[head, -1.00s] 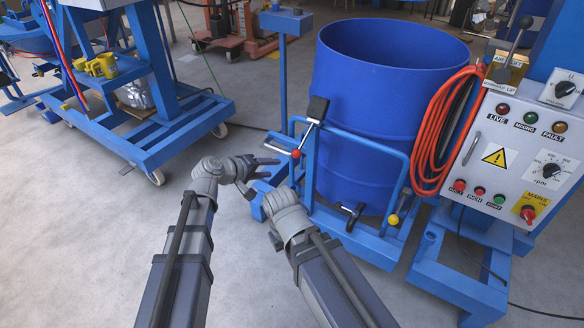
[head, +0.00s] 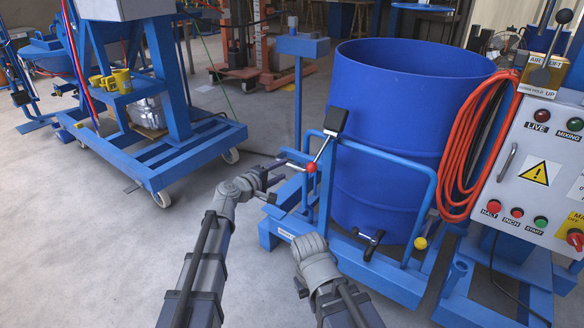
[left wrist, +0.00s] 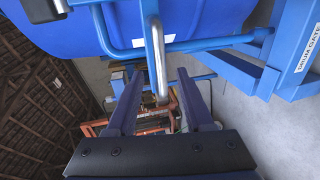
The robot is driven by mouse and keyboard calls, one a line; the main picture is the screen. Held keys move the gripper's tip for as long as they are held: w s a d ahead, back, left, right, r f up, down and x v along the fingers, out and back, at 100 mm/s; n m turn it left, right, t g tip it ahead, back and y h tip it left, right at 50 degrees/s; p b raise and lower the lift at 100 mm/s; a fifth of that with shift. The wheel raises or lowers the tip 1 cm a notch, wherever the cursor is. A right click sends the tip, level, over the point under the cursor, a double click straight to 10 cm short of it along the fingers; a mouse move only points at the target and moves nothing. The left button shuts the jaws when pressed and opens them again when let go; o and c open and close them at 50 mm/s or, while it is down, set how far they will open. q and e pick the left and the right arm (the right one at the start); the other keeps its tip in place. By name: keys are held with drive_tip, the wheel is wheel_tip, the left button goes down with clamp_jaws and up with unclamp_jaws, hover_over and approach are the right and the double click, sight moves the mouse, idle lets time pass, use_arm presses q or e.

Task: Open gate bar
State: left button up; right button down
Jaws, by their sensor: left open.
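The gate bar is a bent blue tube (head: 388,152) across the front of the blue drum (head: 392,95). In the left wrist view a blue bar (left wrist: 205,43) crosses in front of the drum. A bright metal rod with a red ball (head: 311,168) and a black pad (head: 336,120) is at the gate's left end. My left gripper (head: 283,168) is open beside this rod. In the left wrist view the rod (left wrist: 155,60) shows between the open fingers (left wrist: 160,75); contact cannot be told. My right gripper (head: 313,255) is low before the drum stand, its fingers hidden.
A control panel (head: 535,165) with an orange hose (head: 468,150) stands right of the drum. A black-handled clamp (head: 369,243) and yellow knob (head: 420,243) are low on the stand. A wheeled blue frame (head: 150,165) stands left, with bare floor between.

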sight(290, 166)
use_arm(q)
drive_tip(key=b+x, duration=0.1)
drive_tip(key=x, duration=0.5)
drive_tip(key=shift+w+d+f, duration=0.1)
drive_tip(key=shift+w, duration=0.1)
drive_tip(key=shift+c, duration=0.4)
clamp_jaws()
idle(0.7)
